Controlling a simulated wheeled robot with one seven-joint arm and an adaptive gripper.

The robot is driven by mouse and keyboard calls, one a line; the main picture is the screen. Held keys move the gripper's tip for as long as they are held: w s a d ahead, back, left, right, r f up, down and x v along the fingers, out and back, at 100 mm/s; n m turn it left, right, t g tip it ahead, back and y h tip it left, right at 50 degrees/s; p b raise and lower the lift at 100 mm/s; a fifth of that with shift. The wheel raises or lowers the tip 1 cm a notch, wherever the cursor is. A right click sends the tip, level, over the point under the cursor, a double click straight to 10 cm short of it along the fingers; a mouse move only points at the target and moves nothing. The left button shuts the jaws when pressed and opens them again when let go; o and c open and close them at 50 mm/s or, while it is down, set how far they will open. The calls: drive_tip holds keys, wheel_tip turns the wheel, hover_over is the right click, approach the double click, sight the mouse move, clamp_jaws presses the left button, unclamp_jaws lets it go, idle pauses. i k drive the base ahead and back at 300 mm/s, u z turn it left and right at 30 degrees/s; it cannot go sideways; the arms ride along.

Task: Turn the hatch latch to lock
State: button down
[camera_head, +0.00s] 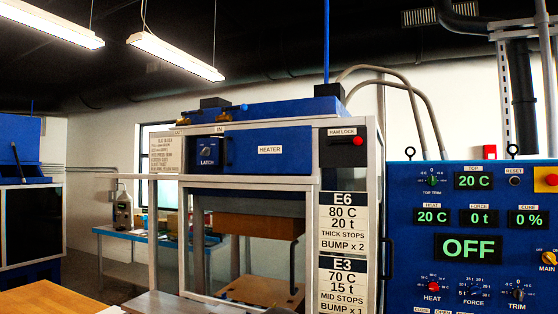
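A grey round knob (206,152) sits on a small dark blue plate labelled LATCH, on the upper left of the press front. The exact angle of its pointer is too small to tell. Below it is a light metal frame around an opening or clear panel, with a dark vertical handle (293,267) at its right side. I cannot tell whether this hatch is fully shut. My gripper is not in view.
A red RAM LOCK knob (358,141) is further right. A blue control panel (468,246) reading OFF stands at the right. A wooden surface (50,301) is at lower left, and a blue bench (130,236) stands behind.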

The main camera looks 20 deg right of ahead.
sight(206, 152)
drive_tip(key=z, duration=0.3)
drive_tip(key=k, duration=0.35)
drive_tip(key=u, duration=1.35)
drive_tip(key=i, duration=1)
drive_tip(key=z, duration=0.25)
drive_tip(key=i, duration=0.85)
drive_tip(key=z, duration=1.1)
drive_tip(key=i, duration=0.2)
drive_tip(key=z, duration=0.15)
